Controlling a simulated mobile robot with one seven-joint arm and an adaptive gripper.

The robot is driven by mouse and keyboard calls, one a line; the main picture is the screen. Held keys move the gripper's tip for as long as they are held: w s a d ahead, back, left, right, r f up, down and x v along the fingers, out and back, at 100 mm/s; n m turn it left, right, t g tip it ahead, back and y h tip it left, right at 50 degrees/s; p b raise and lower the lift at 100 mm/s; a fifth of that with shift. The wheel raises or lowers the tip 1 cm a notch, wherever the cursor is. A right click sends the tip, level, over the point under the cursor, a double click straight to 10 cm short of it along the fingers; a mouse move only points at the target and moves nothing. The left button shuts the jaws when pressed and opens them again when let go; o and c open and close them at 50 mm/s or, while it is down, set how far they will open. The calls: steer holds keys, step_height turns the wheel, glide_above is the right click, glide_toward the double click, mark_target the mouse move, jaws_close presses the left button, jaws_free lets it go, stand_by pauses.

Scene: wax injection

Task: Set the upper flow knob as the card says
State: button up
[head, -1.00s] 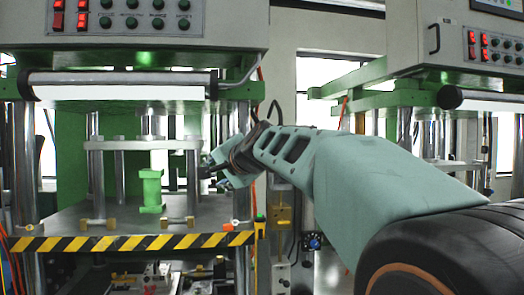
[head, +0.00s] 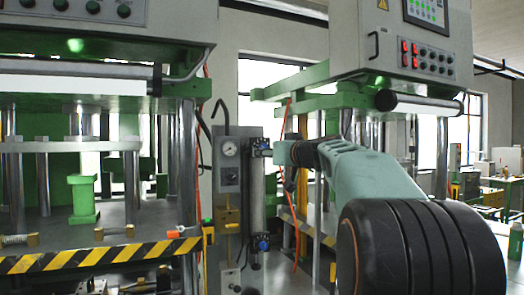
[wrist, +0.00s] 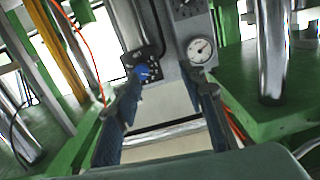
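The upper flow knob (head: 263,144) is blue and sits near the top of a tall grey panel between the two presses. In the wrist view a blue knob (wrist: 143,72) on a dark dial plate with pale marks lies close to the left fingertip. My gripper (wrist: 170,92) is open and empty there, its two fingers wide apart and the knob left of centre. In the head view my gripper (head: 285,154) points left, just right of the upper knob; contact cannot be told. A lower blue knob (head: 263,244) is on the same panel. The setting and any card cannot be read.
A round gauge (head: 229,148) is on the panel, and it also shows in the wrist view (wrist: 199,50). The left press with its striped edge (head: 90,255) and the right press's green frame (head: 285,87) flank the panel. An orange cable (wrist: 84,50) hangs nearby.

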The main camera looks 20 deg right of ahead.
mark_target(264, 147)
steer(key=shift+n+t+h, duration=0.3)
steer(key=shift+n, duration=0.1)
steer(key=w+d+p, duration=0.1)
steer(key=w+p, duration=0.1)
steer(key=w+d+r+p, duration=0.1)
steer(key=w, duration=0.2)
steer(key=w+d+p, duration=0.1)
steer(key=w+p, duration=0.1)
steer(key=w, duration=0.1)
steer(key=shift+w+d+r+p, duration=0.15)
steer(key=shift+d+r+p, duration=0.05)
steer(key=shift+p, duration=0.1)
steer(key=shift+w+f+p, duration=0.2)
steer(key=shift+w+p, duration=0.2)
steer(key=shift+w, duration=0.45)
steer(key=shift+c, duration=0.6)
jaws_close()
